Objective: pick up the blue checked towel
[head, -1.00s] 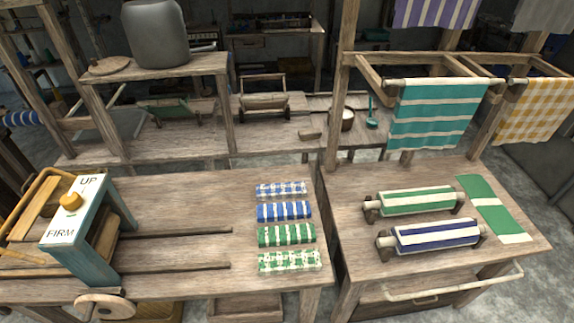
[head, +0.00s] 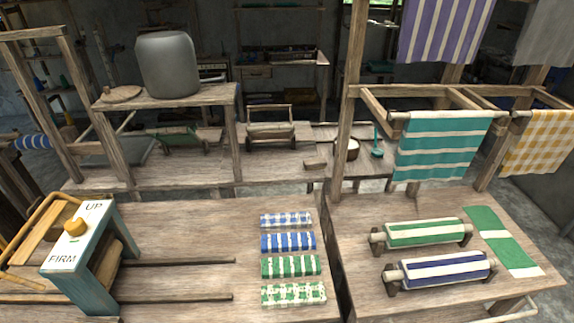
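The blue checked towel (head: 286,220) lies folded flat on the left wooden table (head: 190,225), near its right edge. It is the farthest back in a column of folded towels. A blue striped towel (head: 288,241) lies just in front of it, then a green striped towel (head: 290,266) and a green checked towel (head: 294,293). Nothing covers the blue checked towel. Neither of my grippers shows in the head view.
A teal press-like device (head: 85,265) marked UP and FIRM stands at the left. A right table holds green (head: 426,232) and blue (head: 441,269) striped rolls and a flat green cloth (head: 501,239). A wooden post (head: 342,120) rises behind.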

